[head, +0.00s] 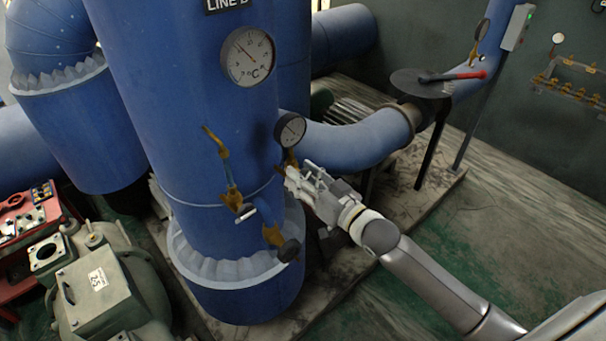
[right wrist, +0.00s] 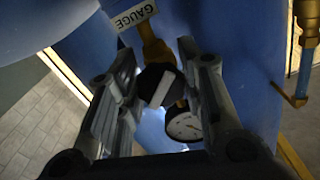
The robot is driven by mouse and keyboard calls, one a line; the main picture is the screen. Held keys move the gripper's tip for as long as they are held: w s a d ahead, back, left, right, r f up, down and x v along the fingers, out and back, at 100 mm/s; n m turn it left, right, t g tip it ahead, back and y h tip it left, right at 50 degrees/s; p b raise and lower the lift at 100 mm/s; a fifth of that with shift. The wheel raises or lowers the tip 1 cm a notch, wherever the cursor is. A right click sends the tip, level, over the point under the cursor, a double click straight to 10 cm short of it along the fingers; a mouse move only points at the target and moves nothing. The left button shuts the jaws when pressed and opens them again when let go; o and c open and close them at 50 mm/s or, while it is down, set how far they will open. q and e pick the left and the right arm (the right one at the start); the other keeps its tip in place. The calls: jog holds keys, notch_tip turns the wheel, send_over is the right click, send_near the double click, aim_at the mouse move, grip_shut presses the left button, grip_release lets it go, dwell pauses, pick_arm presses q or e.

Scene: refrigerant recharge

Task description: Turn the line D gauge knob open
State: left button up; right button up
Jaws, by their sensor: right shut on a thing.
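The line D pipe (head: 150,120) is a thick blue upright pipe with a "LINE D" sign (head: 227,4), partly cut off at the top. A small round gauge (head: 291,129) sits on a brass fitting at its right side. My right gripper (head: 292,178) is just below this gauge. In the right wrist view, the dark gauge knob (right wrist: 160,84) with a pale bar lies between the fingers of my right gripper (right wrist: 155,92), which is shut on it. A "GAUGE" tag (right wrist: 136,15) and the gauge dial (right wrist: 184,126) show close by. The fingers hide the knob in the head view. My left gripper is out of view.
A large °C thermometer (head: 248,56) is on the pipe above. A brass valve with a pale handle (head: 233,200) and a lower dark knob (head: 289,250) are left of and below my gripper. A green machine (head: 105,290) stands at lower left. The floor at right is clear.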

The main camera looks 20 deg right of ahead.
jog(key=n, duration=0.4)
jog(key=shift+d+n+p, duration=0.1)
jog(key=shift+n+p, duration=0.2)
jog(key=shift+p, duration=0.05)
jog(key=shift+w+n, duration=0.1)
jog(key=shift+n, duration=2.2)
jog(key=o, duration=1)
jog(key=shift+o, duration=0.2)
jog(key=v, duration=1.2)
